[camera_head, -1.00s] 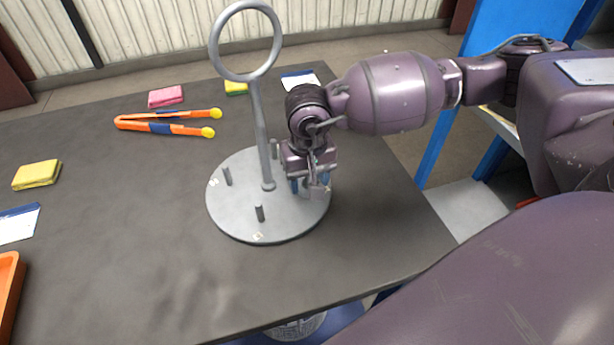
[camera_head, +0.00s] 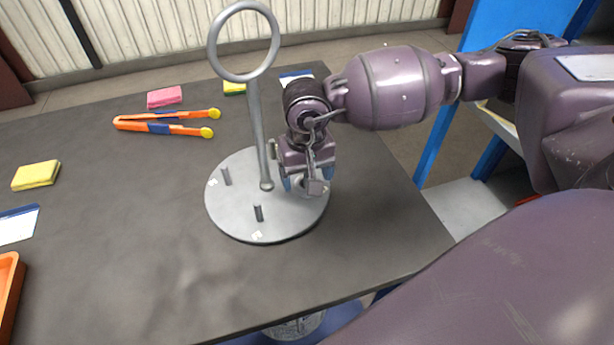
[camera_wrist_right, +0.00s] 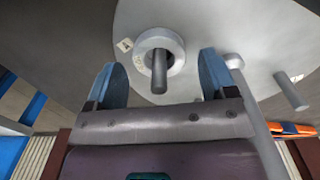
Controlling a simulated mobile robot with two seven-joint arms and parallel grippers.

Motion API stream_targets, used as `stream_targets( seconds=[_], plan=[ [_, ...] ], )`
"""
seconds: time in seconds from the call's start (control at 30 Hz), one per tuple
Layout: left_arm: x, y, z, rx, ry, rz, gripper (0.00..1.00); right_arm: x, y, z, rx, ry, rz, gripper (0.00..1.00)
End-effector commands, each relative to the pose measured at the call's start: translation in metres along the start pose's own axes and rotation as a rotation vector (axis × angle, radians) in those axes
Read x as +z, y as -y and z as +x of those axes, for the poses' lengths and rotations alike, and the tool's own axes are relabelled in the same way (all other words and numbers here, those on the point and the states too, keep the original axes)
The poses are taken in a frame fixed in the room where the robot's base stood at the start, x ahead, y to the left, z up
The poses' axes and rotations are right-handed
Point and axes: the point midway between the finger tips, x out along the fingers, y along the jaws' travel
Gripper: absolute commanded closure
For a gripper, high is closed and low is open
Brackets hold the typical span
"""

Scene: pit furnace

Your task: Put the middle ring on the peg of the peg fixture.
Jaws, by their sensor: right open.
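The peg fixture is a grey round plate (camera_head: 236,218) with short upright pegs and a tall post carrying a big hoop (camera_head: 212,50). The plate also shows in the right wrist view (camera_wrist_right: 210,20). There a thick grey ring (camera_wrist_right: 147,43) sits around one short peg (camera_wrist_right: 159,75), whose end sticks out through the hole. My right gripper (camera_wrist_right: 162,78) is open, with its blue fingers on either side of the ring and apart from it. In the head view my right gripper (camera_head: 307,182) is low over the plate's right side and mostly hides that ring. My left gripper is not in view.
Orange tongs (camera_head: 165,124), a pink sponge (camera_head: 165,97) and a yellow sponge (camera_head: 36,175) lie on the dark table (camera_head: 130,250). An orange tray (camera_head: 8,290) is at the left edge. The tall post (camera_head: 258,125) stands just left of my right gripper.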

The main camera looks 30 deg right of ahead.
Motion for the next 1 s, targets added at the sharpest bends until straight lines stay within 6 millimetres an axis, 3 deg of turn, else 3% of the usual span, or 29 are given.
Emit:
stream_targets(
  seconds=[0.3, 0.5, 0.7, 1.0],
  plan=[
    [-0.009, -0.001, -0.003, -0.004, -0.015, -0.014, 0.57, -0.001, 0.0, -0.063, -0.001, -0.006, 0.0, 0.22],
    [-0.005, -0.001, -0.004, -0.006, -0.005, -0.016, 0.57, 0.0, 0.0, -0.094, -0.001, -0.004, -0.001, 0.22],
    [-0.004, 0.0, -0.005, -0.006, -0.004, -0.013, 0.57, 0.0, 0.0, -0.109, 0.0, -0.001, -0.001, 0.22],
    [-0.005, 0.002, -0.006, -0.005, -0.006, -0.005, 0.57, 0.0, 0.0, -0.111, 0.0, 0.0, -0.001, 0.22]
  ],
)
